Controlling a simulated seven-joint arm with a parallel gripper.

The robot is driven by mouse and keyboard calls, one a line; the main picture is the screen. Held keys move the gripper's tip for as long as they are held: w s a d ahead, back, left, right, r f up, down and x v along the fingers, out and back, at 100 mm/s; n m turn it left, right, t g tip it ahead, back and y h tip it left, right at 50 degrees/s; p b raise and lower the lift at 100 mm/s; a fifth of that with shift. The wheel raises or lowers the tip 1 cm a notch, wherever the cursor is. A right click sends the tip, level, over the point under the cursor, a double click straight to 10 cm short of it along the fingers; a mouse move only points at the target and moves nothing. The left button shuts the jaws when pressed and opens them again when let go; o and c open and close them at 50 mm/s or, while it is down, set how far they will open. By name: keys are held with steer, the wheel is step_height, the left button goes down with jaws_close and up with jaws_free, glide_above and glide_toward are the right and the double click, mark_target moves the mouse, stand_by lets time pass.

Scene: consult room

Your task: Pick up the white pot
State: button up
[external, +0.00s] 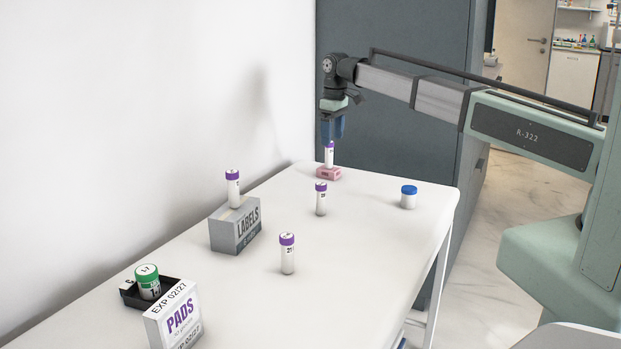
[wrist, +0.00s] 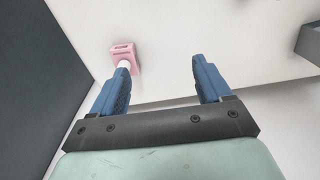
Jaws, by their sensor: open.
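A small white pot with a blue lid (external: 408,199) stands upright on the right side of the white table. In the wrist view my open fingers (wrist: 160,65) show, with the pink box (wrist: 123,49) beyond the left finger. Neither pot is visible in the wrist view.
Purple-capped tubes stand at mid-table (external: 321,201) and nearer the front (external: 288,257). Another tube (external: 233,191) stands on or behind a grey LABELS box (external: 236,234). A PADS box (external: 173,322) stands at the front. A white wall borders the left; the table around the blue-lidded pot is clear.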

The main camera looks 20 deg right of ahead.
steer(key=s+d, duration=0.2)
steer(key=d, duration=0.7)
steer(key=n+g+y, duration=0.1)
steer(key=n, duration=1.3)
glide_toward(410, 189)
steer(key=shift+s+a+f, duration=0.1)
steer(key=shift+a+f, duration=0.05)
steer(key=shift+f, duration=1.55)
steer(key=shift+s+a+f, duration=0.1)
steer(key=shift+a+f, duration=0.05)
steer(key=shift+f, duration=1.5)
steer(key=shift+w+f, duration=0.1)
steer(key=shift+f, duration=0.1)
